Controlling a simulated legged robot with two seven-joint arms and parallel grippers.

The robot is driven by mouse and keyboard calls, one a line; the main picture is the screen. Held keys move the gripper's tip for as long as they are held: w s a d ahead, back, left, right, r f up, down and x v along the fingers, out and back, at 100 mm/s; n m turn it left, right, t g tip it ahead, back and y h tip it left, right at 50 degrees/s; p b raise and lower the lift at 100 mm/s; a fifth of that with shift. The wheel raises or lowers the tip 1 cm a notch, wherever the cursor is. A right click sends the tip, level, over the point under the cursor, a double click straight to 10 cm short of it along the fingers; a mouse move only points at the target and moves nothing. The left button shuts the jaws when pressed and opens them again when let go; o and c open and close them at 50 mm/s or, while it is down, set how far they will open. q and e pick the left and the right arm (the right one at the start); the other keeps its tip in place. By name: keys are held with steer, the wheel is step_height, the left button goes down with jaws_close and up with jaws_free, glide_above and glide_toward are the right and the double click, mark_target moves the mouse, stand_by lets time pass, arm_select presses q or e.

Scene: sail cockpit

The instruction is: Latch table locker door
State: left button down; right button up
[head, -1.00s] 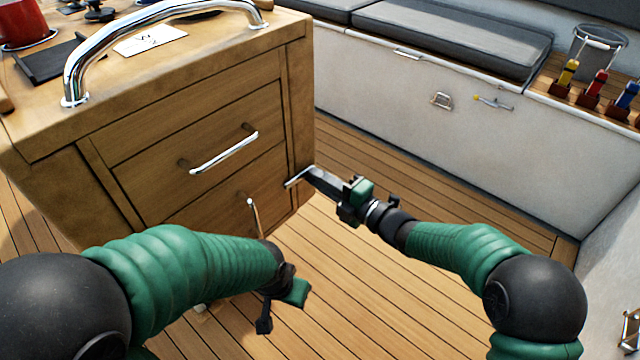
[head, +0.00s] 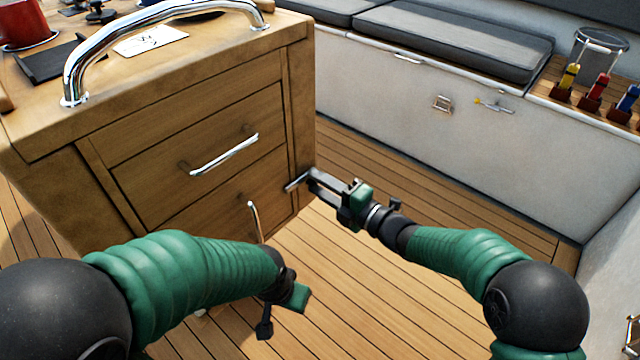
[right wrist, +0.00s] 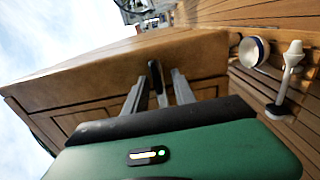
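The wooden table locker (head: 295,115) stands at left, its front panels looking closed flush. A small latch lever (head: 296,183) sticks out from its right corner post. My right gripper (head: 312,180) is at this lever, its fingers apart. In the right wrist view, the dark lever (right wrist: 156,80) shows between the two grey fingers (right wrist: 160,92); I cannot tell if they touch it. My left gripper (head: 280,310) hangs low in front of the locker, pointing down, partly hidden by its arm; its opening is unclear.
Chrome bar handles are on the upper panel (head: 225,154) and the lower panel (head: 254,221). A chrome grab rail (head: 150,35) arches over the tabletop. A white bench locker (head: 400,95) with grey cushions stands behind. The plank floor (head: 400,300) is clear.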

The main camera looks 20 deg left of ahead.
steer(key=p+v, duration=0.6)
steer(key=v, duration=1.1)
steer(key=shift+w, duration=0.15)
